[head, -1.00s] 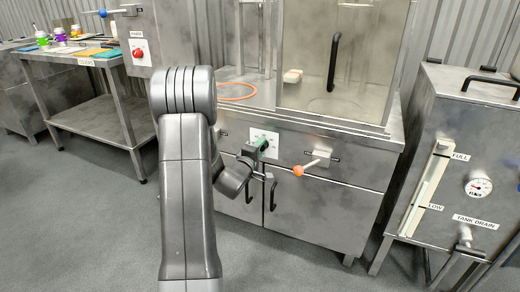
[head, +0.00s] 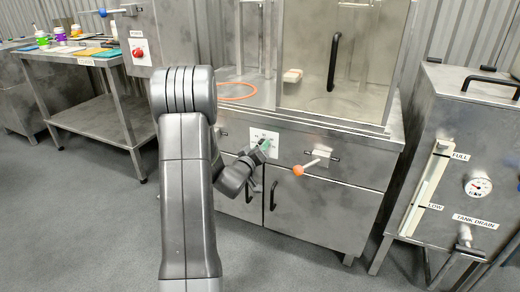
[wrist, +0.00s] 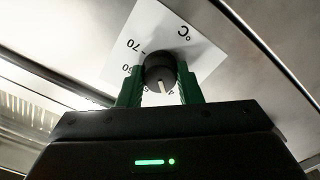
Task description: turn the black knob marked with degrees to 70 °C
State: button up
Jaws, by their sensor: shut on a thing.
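The black knob (wrist: 159,70) sits on a white dial plate (wrist: 190,45) in the wrist view. The plate carries a °C mark, a 70 with a tick at the knob's upper left, and another number partly hidden lower down. A white line on the knob points toward the bottom of the wrist picture, away from the 70 tick. My gripper (wrist: 160,82) is shut on the knob, one green finger on each side. In the head view my gripper (head: 264,146) is at the white plate (head: 257,133) on the cabinet front and hides the knob.
An orange-tipped lever (head: 299,170) sticks out just right of the plate. Door handles (head: 273,196) are below it. A red button (head: 138,53) is on a panel at upper left. A tank (head: 470,150) with a gauge stands at right. The floor in front is clear.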

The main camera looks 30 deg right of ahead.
jog(key=shift+f+m, duration=0.15)
jog(key=shift+m, duration=14.55)
jog(key=o, duration=1)
